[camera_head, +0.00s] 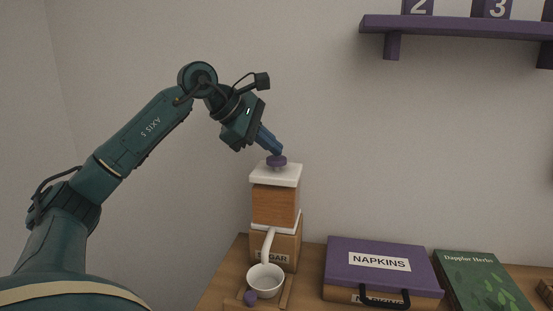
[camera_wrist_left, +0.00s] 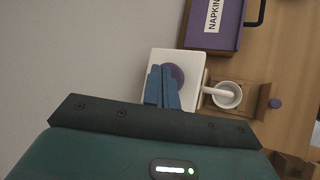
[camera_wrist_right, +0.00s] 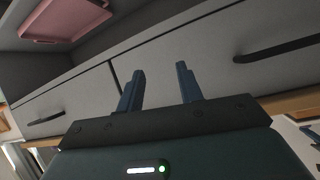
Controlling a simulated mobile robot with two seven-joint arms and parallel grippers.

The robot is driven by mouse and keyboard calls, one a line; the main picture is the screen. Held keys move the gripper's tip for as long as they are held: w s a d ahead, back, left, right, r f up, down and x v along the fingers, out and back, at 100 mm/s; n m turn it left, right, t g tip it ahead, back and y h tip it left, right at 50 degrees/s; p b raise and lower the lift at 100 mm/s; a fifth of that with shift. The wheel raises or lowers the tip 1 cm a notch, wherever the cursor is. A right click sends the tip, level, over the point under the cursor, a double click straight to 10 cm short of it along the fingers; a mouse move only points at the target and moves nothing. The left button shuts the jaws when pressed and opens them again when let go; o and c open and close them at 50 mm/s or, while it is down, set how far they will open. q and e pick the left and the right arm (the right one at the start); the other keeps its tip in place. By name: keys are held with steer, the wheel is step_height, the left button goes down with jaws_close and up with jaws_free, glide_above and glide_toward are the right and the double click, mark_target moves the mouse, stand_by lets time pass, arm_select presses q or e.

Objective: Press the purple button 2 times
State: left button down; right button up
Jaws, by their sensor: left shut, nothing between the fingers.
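The purple button (camera_head: 276,160) is a round knob on the white top (camera_head: 268,175) of a wooden dispenser (camera_head: 275,205). My left gripper (camera_head: 279,153) is shut and empty, its blue fingertips right over the button, at or very near its top. In the left wrist view the button (camera_wrist_left: 177,74) shows partly behind the fingertips (camera_wrist_left: 163,68); I cannot tell for sure whether they touch. My right gripper (camera_wrist_right: 159,74) is open and empty in the right wrist view, in front of grey drawers.
A white cup (camera_head: 265,281) stands under the dispenser's spout, by a small purple knob (camera_head: 250,298). A purple napkins box (camera_head: 376,261) and a green book (camera_head: 480,280) lie to the right. A purple shelf (camera_head: 460,27) hangs at upper right. Drawers (camera_wrist_right: 190,62) face my right gripper.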

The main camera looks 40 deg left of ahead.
mark_target(271, 158)
arm_select(q)
steer(key=shift+f+b, duration=0.55)
steer(key=shift+f, duration=0.2)
stand_by(0.4)
steer(key=shift+r, duration=0.1)
stand_by(0.3)
steer(key=shift+r+p, duration=1.1)
steer(key=shift+p, duration=0.15)
step_height(271, 158, up, 5)
steer(key=p, duration=0.5)
steer(key=shift+r, duration=0.1)
stand_by(1.9)
